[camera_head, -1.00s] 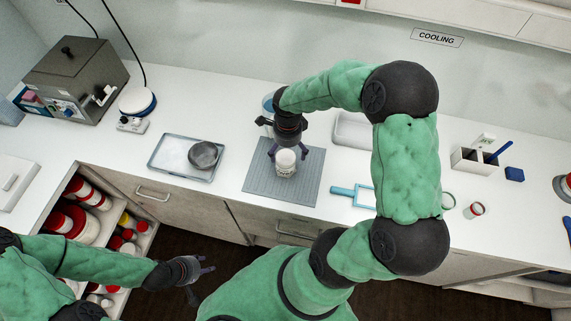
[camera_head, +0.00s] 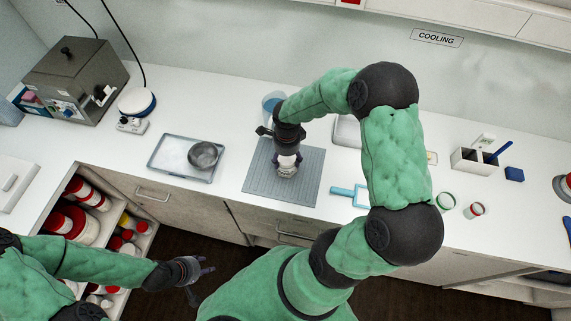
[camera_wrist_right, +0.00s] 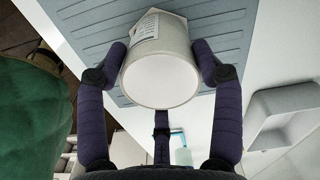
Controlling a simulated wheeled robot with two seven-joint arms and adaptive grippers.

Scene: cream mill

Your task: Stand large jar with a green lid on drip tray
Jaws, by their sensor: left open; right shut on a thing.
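My right gripper (camera_head: 287,160) is shut on a white jar (camera_head: 287,170), which has a printed label. In the right wrist view the fingers (camera_wrist_right: 160,62) press on both sides of the jar (camera_wrist_right: 160,78), and its pale end faces the camera. No green lid shows on it. The jar is over the grey ribbed tray (camera_head: 258,178); I cannot tell whether it touches. The ribbed surface also shows in the right wrist view (camera_wrist_right: 90,35). My left gripper (camera_head: 190,270) is open and empty, left of my body near the open drawer.
A blue-edged tray (camera_head: 165,165) with a grey bowl (camera_head: 204,154) lies to the left. A blue beaker (camera_head: 271,101) stands behind my right wrist. A green-rimmed round item (camera_head: 445,201) and a red-rimmed one (camera_head: 474,210) are at right. The drawer (camera_head: 145,240) holds several red-lidded jars.

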